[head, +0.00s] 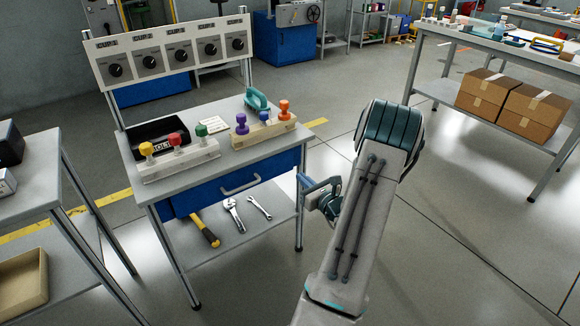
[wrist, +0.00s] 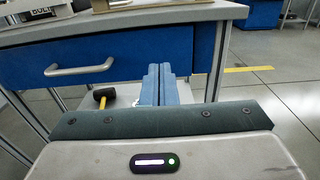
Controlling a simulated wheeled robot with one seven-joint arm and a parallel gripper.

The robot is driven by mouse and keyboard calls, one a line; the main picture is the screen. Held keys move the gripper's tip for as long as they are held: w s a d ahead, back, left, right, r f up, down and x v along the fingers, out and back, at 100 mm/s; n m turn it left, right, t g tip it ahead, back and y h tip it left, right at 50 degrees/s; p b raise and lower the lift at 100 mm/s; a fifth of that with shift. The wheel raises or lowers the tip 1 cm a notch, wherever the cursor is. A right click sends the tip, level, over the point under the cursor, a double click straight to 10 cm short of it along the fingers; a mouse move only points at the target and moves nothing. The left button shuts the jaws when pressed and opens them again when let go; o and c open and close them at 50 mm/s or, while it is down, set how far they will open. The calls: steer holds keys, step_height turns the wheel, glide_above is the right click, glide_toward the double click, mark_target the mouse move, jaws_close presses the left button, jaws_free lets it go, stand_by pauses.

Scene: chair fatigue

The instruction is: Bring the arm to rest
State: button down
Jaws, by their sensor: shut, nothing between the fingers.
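My arm (head: 365,200) reaches up and forward on the right of the head view, over open floor beside the workbench (head: 200,176). My gripper (head: 306,182) shows partly behind the arm, near the bench's right front leg. In the wrist view my gripper (wrist: 158,84) has its two blue fingers together and empty. The fingers point toward the front of the bench, by the right end of the blue drawer (wrist: 85,65). I cannot tell the exact gap between fingertips and bench.
The bench top holds peg blocks (head: 263,134) and a black tray (head: 158,132). Its lower shelf holds a hammer (head: 205,231) and wrenches. A side table (head: 30,200) stands left. A table with cardboard boxes (head: 533,112) stands right. The floor (head: 450,240) right of the arm is clear.

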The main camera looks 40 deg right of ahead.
steer(key=shift+s, duration=0.2)
steer(key=w+a+r+n+g+y+p, duration=0.1)
steer(key=a+r+n+g+y+p, duration=0.65)
steer(key=a, duration=0.75)
steer(key=a+r+n+g+y+p, duration=0.2)
steer(key=a+r+n+y, duration=0.3)
steer(key=a+r+n, duration=0.8)
steer(key=s+a+r+n+g+h+p, duration=0.6)
steer(key=s+a+r+n+g+p, duration=0.25)
steer(key=s+a+n, duration=0.35)
steer(key=s+d+r+n+t+h+p, duration=0.2)
steer(key=s+r+n+t+h+p, duration=0.1)
steer(key=r, duration=0.4)
steer(key=shift+s+d+r+n+h+p, duration=0.4)
steer(key=shift+s+n+h, duration=0.25)
steer(key=shift+s+n, duration=0.2)
